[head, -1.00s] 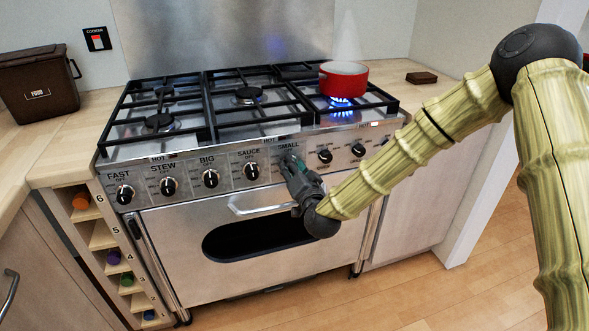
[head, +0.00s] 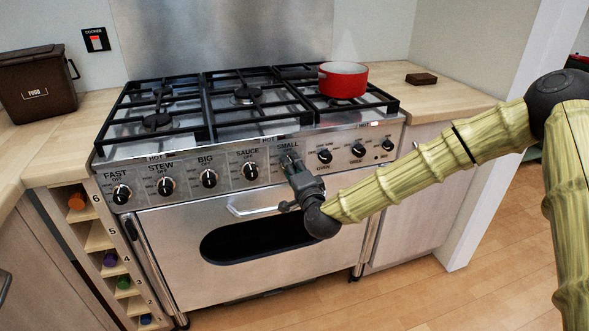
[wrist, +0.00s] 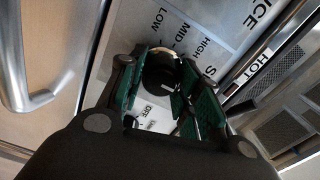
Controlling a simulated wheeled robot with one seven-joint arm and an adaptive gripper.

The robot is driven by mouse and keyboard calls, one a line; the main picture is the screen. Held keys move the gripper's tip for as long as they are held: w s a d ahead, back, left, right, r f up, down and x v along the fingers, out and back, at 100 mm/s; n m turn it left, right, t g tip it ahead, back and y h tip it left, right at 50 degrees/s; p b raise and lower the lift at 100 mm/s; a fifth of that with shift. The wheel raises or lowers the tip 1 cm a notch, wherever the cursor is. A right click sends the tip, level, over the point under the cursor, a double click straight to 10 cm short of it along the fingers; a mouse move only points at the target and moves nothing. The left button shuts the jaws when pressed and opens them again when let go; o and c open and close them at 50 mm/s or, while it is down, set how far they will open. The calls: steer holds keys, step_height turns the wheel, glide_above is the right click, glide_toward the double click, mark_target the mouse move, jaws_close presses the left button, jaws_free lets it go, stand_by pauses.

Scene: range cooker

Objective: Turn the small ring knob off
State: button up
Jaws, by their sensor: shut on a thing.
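My gripper (head: 291,163) is at the cooker's front panel, just below the SMALL label. It is shut on the small ring knob. In the wrist view the dark round small ring knob (wrist: 160,70) sits between my two green-padded fingers. The head view hides most of this knob behind my gripper.
The SAUCE knob (head: 249,171) is close on the left, and the oven knob (head: 325,157) is close on the right. The oven door handle (head: 250,207) runs below my gripper. Black pan grates (head: 208,105) cover the hob.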

steer(key=shift+w+d, duration=0.15)
steer(key=shift+d, duration=0.05)
steer(key=o, duration=1)
steer(key=shift+a, duration=0.1)
steer(key=v, duration=1.2)
